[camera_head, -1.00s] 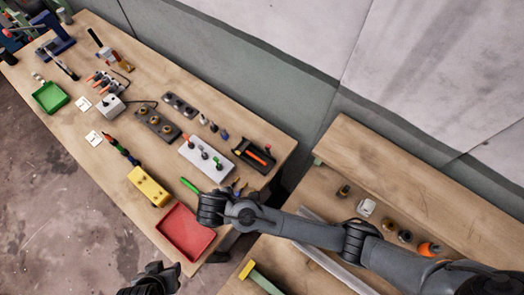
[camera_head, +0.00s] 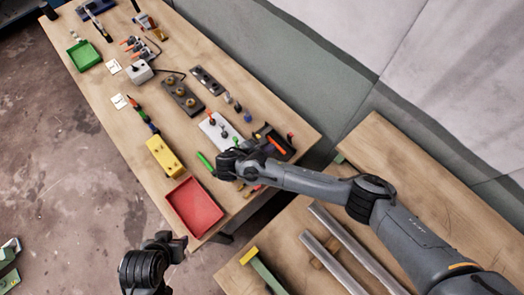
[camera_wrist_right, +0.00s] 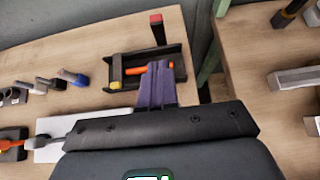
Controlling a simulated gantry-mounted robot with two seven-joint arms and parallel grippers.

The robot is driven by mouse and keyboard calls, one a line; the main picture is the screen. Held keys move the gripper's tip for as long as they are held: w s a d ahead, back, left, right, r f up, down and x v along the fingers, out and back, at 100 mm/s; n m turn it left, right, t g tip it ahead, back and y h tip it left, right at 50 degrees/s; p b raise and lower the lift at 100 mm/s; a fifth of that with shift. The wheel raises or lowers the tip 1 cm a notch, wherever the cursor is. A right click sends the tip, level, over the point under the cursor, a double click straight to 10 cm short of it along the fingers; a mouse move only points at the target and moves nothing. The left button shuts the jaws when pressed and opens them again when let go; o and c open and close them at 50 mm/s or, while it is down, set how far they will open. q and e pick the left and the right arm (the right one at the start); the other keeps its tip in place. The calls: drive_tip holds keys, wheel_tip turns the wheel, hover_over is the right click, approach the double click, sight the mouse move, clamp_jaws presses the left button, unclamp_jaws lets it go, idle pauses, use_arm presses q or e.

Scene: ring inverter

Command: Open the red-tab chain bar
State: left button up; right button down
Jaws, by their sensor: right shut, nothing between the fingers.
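The holder (camera_head: 284,152) also shows in the head view, partly behind my right arm. My right gripper (camera_wrist_right: 158,72) is shut and empty, its purple fingers overlapping the holder's near side in the wrist view. Contact cannot be told. My left gripper (camera_head: 178,243) is at the bottom of the head view, its fingertips unclear.
A white switch block (camera_head: 212,130), a yellow block (camera_head: 165,157) and a red tray (camera_head: 192,207) lie near the right arm. Small plugs (camera_head: 238,107) stand beside the holder. A gap separates this table from a second table (camera_head: 395,150) holding metal rails (camera_head: 350,240).

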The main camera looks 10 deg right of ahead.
sight(288, 136)
drive_tip(key=w+d, duration=0.1)
drive_tip(key=w+d+f, duration=0.1)
drive_tip(key=d, duration=0.1)
drive_tip(key=w+d+p, duration=0.1)
drive_tip(key=d, duration=0.1)
drive_tip(key=shift+f, duration=0.35)
drive_tip(key=shift+w+d, duration=0.35)
drive_tip(key=shift+d, duration=0.2)
